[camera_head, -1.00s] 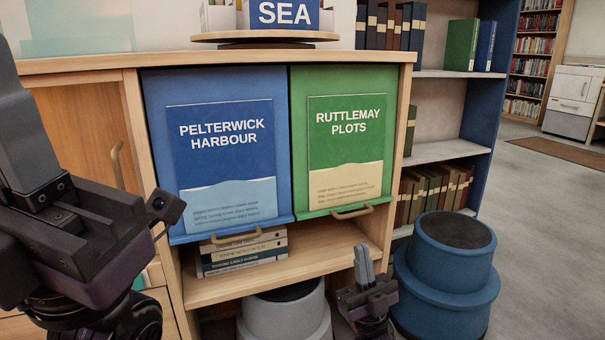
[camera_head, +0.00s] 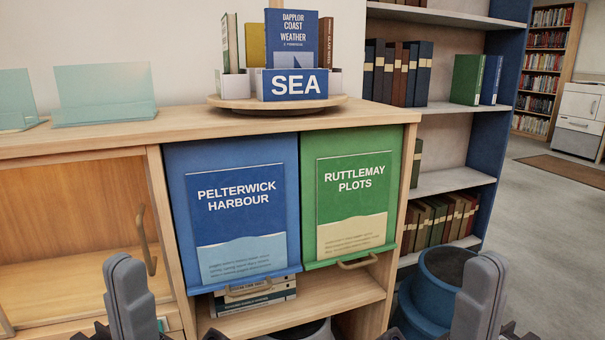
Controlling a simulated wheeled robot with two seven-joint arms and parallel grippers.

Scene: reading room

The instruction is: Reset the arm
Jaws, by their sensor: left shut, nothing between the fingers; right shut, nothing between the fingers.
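My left gripper (camera_head: 133,298) is at the bottom left, in front of the wooden cabinet. Its fingers point up, and it is shut and empty. My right gripper (camera_head: 478,298) is at the bottom right, in front of the blue step stool. It is also upright, shut and empty. Both grippers are apart from the cabinet fronts, at similar height. The lower parts of both are cut off by the picture's bottom edge.
The wooden cabinet (camera_head: 75,145) has a blue panel (camera_head: 180,200) and a green panel (camera_head: 309,210), both closed. A round turntable (camera_head: 235,104) with a SEA box (camera_head: 293,86) stands on top. A blue stool (camera_head: 447,262) stands at right; open floor (camera_head: 555,240) lies beyond.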

